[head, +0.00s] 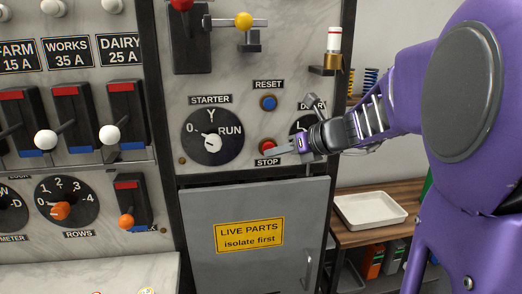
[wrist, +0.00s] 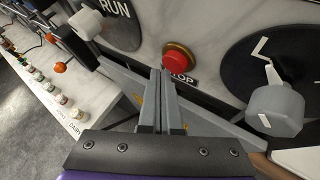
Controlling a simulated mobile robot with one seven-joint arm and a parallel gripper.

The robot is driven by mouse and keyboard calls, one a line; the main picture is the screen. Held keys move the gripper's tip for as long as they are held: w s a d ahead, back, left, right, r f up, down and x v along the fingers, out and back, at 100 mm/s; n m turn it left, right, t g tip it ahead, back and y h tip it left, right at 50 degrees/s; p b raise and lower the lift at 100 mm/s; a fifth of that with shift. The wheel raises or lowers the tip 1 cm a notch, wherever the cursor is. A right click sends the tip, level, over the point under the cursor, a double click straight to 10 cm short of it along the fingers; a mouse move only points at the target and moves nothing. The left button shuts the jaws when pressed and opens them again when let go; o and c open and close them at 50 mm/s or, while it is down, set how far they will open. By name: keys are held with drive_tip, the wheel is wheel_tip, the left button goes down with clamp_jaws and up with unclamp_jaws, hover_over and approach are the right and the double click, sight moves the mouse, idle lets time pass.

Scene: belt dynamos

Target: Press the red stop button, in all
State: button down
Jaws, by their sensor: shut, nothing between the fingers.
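The red stop button (head: 266,144) sits on the marble panel above the STOP label (head: 267,161), right of the starter dial. In the wrist view the red button (wrist: 178,60) has a brass collar and stands just beyond my fingertips, slightly right. My gripper (head: 274,150) reaches in from the right, its fingers shut and empty, tips close to the button. The shut fingers (wrist: 160,74) partly cover the STOP label in the wrist view. I cannot tell whether the tips touch the button or collar.
The blue reset button (head: 268,102) is above. The starter dial (head: 212,134) is left, and another dial (wrist: 275,85) with a grey knob is close right of my fingers. A grey cabinet door (head: 257,270) is below. A white tray (head: 369,209) stands on a bench at right.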

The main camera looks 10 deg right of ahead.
drive_tip(key=shift+s, duration=0.3)
drive_tip(key=s, duration=0.5)
drive_tip(key=shift+r, duration=0.1)
drive_tip(key=shift+d, duration=0.1)
idle(0.6)
